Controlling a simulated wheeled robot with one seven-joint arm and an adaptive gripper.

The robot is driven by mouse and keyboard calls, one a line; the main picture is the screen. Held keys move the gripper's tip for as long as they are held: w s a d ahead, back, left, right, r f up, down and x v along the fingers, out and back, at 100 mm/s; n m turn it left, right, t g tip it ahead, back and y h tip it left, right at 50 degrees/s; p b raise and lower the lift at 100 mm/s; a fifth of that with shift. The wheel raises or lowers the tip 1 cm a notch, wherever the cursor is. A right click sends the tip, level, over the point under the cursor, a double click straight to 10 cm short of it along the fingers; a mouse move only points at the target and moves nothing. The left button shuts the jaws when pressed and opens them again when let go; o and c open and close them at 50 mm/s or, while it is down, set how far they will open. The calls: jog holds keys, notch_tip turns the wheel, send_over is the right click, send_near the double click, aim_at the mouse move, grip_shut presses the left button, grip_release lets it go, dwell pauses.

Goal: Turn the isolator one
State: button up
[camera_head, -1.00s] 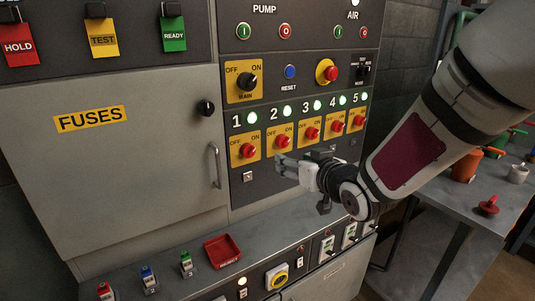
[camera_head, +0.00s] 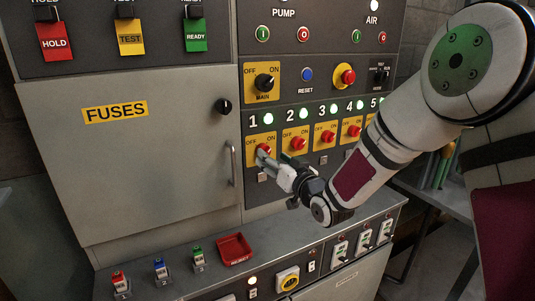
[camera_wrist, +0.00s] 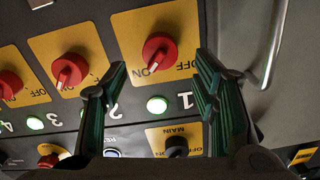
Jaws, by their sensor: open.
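Isolator one is a red rotary knob (camera_wrist: 159,50) on a yellow plate marked OFF and ON, under the number 1. Its pointer is turned toward the ON side. In the head view the knob (camera_head: 264,149) is partly covered by my fingertips. My gripper (camera_head: 270,160) is open in front of it. In the wrist view, which is upside down, the open fingers (camera_wrist: 161,72) stand on either side of the knob with gaps between. The green lamp (camera_head: 268,119) above isolator one is lit.
Isolator two (camera_head: 298,143) and more red knobs sit in a row to the right. The black MAIN knob (camera_head: 264,81) is above. A cabinet handle (camera_head: 232,165) stands out close to the left. A console with a red tray (camera_head: 234,249) lies below.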

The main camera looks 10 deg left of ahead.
jog(key=shift+x, duration=2.25)
jog(key=c, duration=1.2)
